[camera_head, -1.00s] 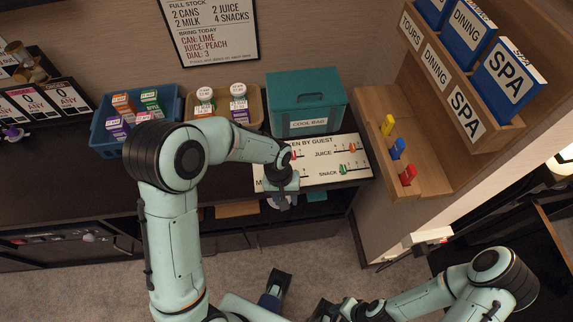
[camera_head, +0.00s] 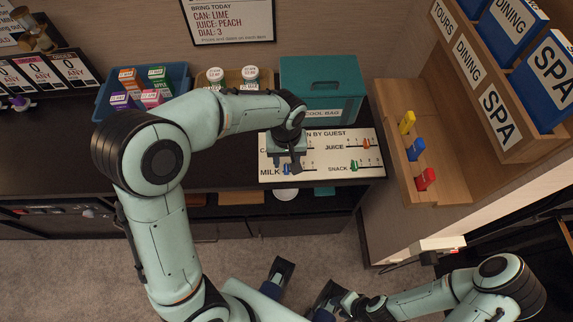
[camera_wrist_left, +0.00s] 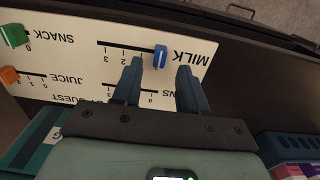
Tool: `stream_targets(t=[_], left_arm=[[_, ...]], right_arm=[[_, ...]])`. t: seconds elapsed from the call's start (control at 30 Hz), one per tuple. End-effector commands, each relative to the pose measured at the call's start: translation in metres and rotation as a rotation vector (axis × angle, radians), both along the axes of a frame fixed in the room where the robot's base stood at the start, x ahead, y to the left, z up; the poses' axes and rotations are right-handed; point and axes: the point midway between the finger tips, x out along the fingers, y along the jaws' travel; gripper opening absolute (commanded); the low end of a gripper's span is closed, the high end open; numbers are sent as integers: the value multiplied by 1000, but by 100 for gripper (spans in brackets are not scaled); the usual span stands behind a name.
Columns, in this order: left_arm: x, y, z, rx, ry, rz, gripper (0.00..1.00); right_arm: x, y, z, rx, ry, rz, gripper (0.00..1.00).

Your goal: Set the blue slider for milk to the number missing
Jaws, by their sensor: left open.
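The blue milk slider (camera_head: 287,168) is at the MILK label end of its track on the white board (camera_head: 318,177). It also shows in the left wrist view (camera_wrist_left: 160,57), where the board is upside down and the slider is at the label end, away from the 3. My left gripper (camera_wrist_left: 157,68) is open, its fingers on either side of the slider's near end; contact cannot be told. In the head view my left gripper (camera_head: 288,158) hangs over the board and hides part of the CANS row. My right arm (camera_head: 440,292) is low at the right; its finger state is unclear.
The orange juice slider (camera_head: 366,144) and green snack slider (camera_head: 353,166) share the board. A teal cool bag (camera_head: 322,85) stands behind it. A blue crate (camera_head: 103,104) of several cartons and a tan bin (camera_head: 205,72) with two white-capped items are left. A wooden rack (camera_head: 392,95) stands right.

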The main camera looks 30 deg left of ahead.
Motion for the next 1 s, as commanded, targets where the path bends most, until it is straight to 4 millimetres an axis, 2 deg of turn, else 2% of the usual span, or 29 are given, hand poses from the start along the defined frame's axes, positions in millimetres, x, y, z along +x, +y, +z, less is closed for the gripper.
stream_targets(t=[0.03,0.1,0.23,0.6,0.73,0.9,1.0], left_arm=[[-1,1,-11,1,4,1,43],[-1,1,-20,1,3,1,43],[0,0,-31,0,1,1,43],[0,0,-36,-1,-1,1,43],[0,0,-36,-1,-1,0,0],[0,0,-35,-1,-1,0,0],[6,-10,-35,-1,-1,-2,0]], right_arm=[[0,0,-2,-1,-2,-1,39],[1,0,-3,0,-4,0,39],[2,0,-4,-1,-7,-1,39],[2,0,-4,-1,-8,-2,39],[2,0,-4,-1,-9,-2,39],[2,0,-4,-1,-9,-2,39],[2,0,-2,0,-6,-1,39]])
